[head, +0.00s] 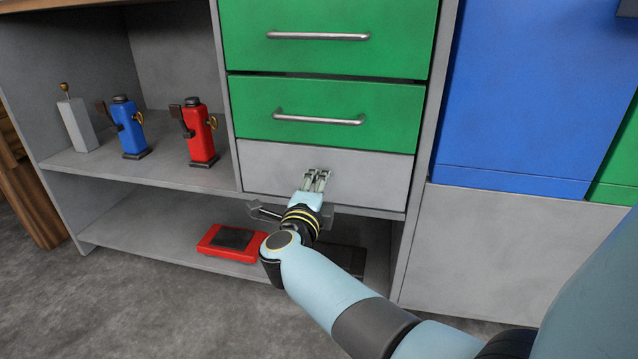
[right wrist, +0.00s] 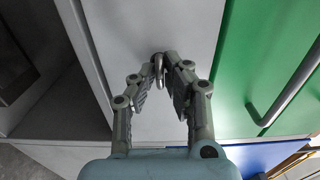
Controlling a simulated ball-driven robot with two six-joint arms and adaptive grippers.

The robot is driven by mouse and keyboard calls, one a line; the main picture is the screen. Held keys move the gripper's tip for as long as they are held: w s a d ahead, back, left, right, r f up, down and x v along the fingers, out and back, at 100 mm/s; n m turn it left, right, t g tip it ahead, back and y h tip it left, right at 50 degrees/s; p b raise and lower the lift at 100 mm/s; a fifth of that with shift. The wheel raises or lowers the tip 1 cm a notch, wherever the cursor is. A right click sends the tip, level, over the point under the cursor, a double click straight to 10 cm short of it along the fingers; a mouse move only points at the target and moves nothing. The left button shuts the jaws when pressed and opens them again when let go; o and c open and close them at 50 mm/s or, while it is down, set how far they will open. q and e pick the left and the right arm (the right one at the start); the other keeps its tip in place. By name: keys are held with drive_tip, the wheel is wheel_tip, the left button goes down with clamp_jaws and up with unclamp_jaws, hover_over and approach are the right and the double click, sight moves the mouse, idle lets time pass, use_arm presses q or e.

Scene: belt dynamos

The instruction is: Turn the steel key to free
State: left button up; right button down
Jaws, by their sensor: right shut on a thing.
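My right gripper (head: 317,176) is at the grey drawer front (head: 378,177), below two green drawers. In the right wrist view its fingertips (right wrist: 165,60) are shut on a small steel key (right wrist: 158,70) at the grey front, seen as a thin rounded bow between the tips. How the key is turned is hard to tell. In the head view the fingers hide the key. My left gripper is in neither view.
Green drawers with bar handles (head: 318,118) sit above. A blue dynamo (head: 129,128), a red one (head: 199,133) and a grey block (head: 77,125) stand on the left shelf. A red flat case (head: 215,250) lies on the lower shelf. Blue panels (head: 530,90) are right.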

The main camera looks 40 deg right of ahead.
drive_tip(key=shift+f, duration=0.15)
idle(0.3)
drive_tip(key=c, duration=1.4)
unclamp_jaws()
